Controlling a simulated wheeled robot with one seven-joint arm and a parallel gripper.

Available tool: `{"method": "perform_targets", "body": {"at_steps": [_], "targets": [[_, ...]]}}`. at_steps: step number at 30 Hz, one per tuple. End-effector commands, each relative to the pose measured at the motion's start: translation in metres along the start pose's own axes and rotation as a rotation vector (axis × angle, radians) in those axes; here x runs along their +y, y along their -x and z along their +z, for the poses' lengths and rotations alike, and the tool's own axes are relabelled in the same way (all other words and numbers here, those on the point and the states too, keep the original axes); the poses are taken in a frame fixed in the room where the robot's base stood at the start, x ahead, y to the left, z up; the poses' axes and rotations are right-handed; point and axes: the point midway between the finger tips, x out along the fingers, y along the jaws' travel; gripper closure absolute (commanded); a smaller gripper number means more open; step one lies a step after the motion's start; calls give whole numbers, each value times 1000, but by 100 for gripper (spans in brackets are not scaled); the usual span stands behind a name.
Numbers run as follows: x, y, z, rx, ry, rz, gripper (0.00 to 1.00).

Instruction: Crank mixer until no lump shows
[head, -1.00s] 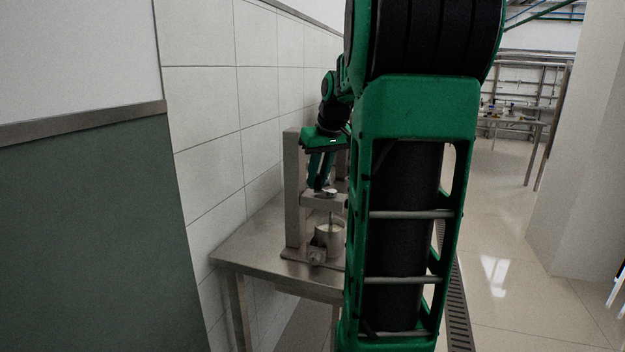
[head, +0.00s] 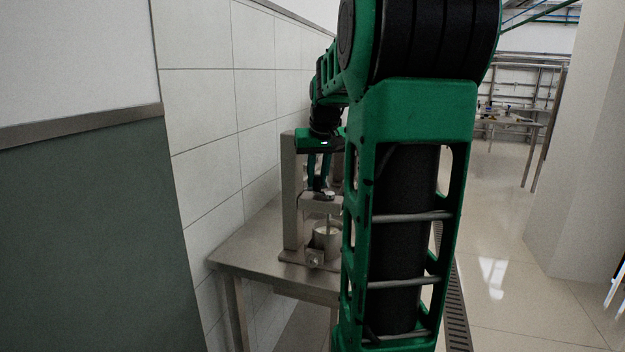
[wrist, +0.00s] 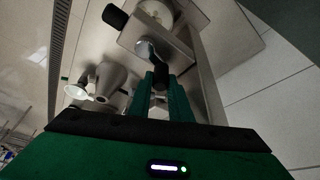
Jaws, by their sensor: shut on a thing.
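The mixer has a grey upright (head: 292,190) on a steel table, with a cross arm (head: 318,202) over a metal bowl (head: 325,240). My gripper (head: 321,188) points down at the top of the cross arm. In the wrist view my gripper (wrist: 164,84) is shut on the crank handle (wrist: 160,72), whose bent arm runs to a round hub (wrist: 148,46) on the cross arm. The bowl also shows in the wrist view (wrist: 162,10) with pale contents, partly hidden by the cross arm. I cannot tell whether a lump shows.
The steel table (head: 235,250) stands against a tiled wall (head: 205,100). My own arm hides its right side. In the wrist view a grey cone-shaped device (wrist: 115,82) stands near the mixer. Open floor (head: 510,240) lies to the right.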

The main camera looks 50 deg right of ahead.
Motion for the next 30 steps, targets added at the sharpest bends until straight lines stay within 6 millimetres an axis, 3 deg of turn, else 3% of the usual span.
{"method": "perform_targets", "body": {"at_steps": [1, 2, 4, 13, 17, 30], "targets": [[-1, 0, 0, 0, 1, -1, 100], [-1, 0, 0, 0, 1, -1, 77], [-1, 0, 0, 0, 1, -1, 63], [0, 1, 0, 0, 1, -1, 63], [-1, 10, -1, 2, 2, 0, 63], [-2, 86, -1, 3, 3, -1, 63]]}}
